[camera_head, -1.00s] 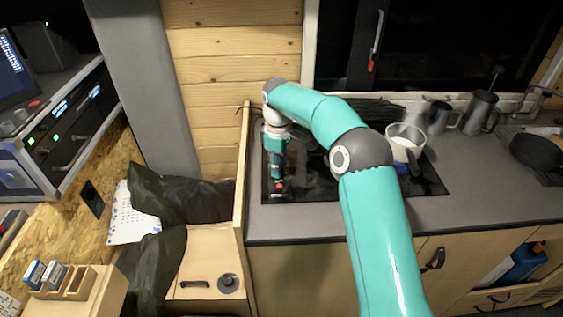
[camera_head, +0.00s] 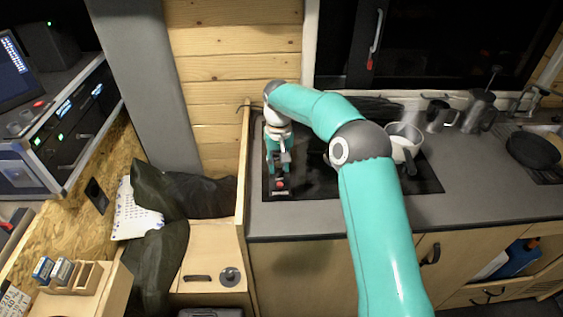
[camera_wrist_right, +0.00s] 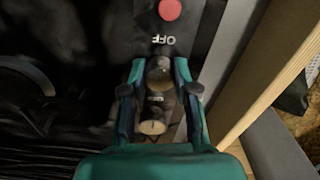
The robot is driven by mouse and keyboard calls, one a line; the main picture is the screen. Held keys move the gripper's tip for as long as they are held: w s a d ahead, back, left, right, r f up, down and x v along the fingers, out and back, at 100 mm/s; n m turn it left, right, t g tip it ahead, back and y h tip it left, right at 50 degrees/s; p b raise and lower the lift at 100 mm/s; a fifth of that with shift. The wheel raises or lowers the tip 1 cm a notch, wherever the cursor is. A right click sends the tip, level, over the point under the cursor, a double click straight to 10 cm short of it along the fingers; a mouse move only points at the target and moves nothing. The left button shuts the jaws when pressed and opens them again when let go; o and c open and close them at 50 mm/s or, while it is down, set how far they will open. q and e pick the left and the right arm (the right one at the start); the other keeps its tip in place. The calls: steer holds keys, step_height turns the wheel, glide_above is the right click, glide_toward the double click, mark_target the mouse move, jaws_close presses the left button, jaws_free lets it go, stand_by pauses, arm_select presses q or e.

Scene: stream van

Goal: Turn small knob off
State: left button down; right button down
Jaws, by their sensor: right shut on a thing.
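A black hob (camera_head: 318,183) with a red button (camera_head: 280,184) at its front left is set in the worktop. My right gripper (camera_head: 280,172) points down over the hob's left strip, just behind the button. In the right wrist view, my right gripper (camera_wrist_right: 158,68) has a finger on either side of a small round knob (camera_wrist_right: 160,72) and is shut on it. A second knob (camera_wrist_right: 152,127) with a pale face and a dark mark shows closer to the palm. The red button (camera_wrist_right: 170,9) and an upside-down OFF label lie beyond the fingertips. My left gripper is not in view.
A wooden partition (camera_head: 243,170) rises close beside the gripper on the left; it also shows in the right wrist view (camera_wrist_right: 250,75). A white pot (camera_head: 403,133) stands at the hob's back right. Metal jugs (camera_head: 480,110) stand farther right. The worktop front (camera_head: 330,220) is clear.

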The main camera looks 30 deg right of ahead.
mark_target(279, 164)
steer(key=shift+d+m, duration=0.1)
steer(key=shift+m, duration=2.1)
steer(key=c, duration=0.9)
jaws_free()
steer(key=shift+r, duration=0.1)
step_height(279, 164, up, 12)
steer(key=shift+f, duration=0.1)
